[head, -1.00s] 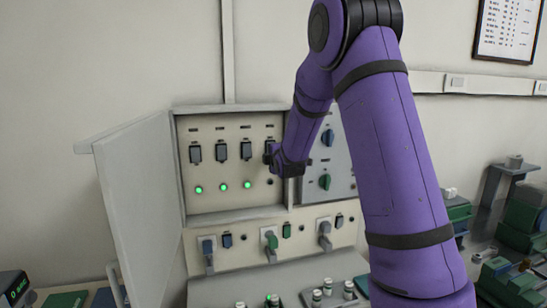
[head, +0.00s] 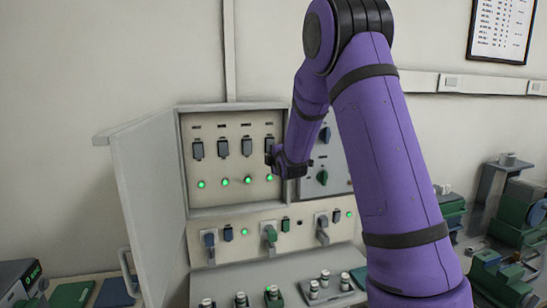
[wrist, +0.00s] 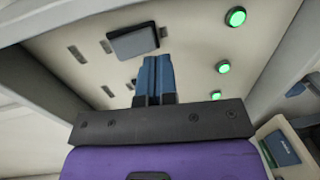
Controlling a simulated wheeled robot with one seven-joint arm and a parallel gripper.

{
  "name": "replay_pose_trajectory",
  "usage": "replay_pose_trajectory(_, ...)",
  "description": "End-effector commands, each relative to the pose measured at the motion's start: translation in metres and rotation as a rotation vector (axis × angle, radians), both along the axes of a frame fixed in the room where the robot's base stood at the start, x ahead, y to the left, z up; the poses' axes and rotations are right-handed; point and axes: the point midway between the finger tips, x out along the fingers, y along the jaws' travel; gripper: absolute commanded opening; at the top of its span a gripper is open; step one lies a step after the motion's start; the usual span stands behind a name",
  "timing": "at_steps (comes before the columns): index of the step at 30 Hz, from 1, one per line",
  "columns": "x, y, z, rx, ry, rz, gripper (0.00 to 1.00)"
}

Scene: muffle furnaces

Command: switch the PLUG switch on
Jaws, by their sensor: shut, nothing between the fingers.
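The open panel holds a row of dark switches, the first (head: 197,149), the second (head: 222,148), the third (head: 246,147) and the fourth (head: 269,143). Their labels are too small to read, so I cannot tell by text which is PLUG. A green lamp glows under each, including the fourth lamp (head: 270,178). My gripper (head: 271,157) is shut and empty at the fourth switch, partly covering it. In the wrist view the blue fingertips (wrist: 155,78) are just below a dark switch (wrist: 133,43); I cannot tell if they touch.
The cabinet door (head: 150,195) stands open at the left. A green knob (head: 322,177) is right of my gripper. My arm hides part of the right panel.

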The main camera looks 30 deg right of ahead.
Motion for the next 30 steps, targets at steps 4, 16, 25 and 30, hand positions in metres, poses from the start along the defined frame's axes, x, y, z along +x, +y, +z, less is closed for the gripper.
replay_pose_trajectory(4,-0.013,0.004,-0.002,0.000,0.001,0.000,0.00)
replay_pose_trajectory(16,-0.066,0.019,-0.009,0.001,0.000,0.001,0.00)
replay_pose_trajectory(25,-0.093,0.027,-0.014,0.000,0.000,0.001,0.00)
replay_pose_trajectory(30,-0.095,0.027,-0.014,0.000,0.000,0.001,0.00)
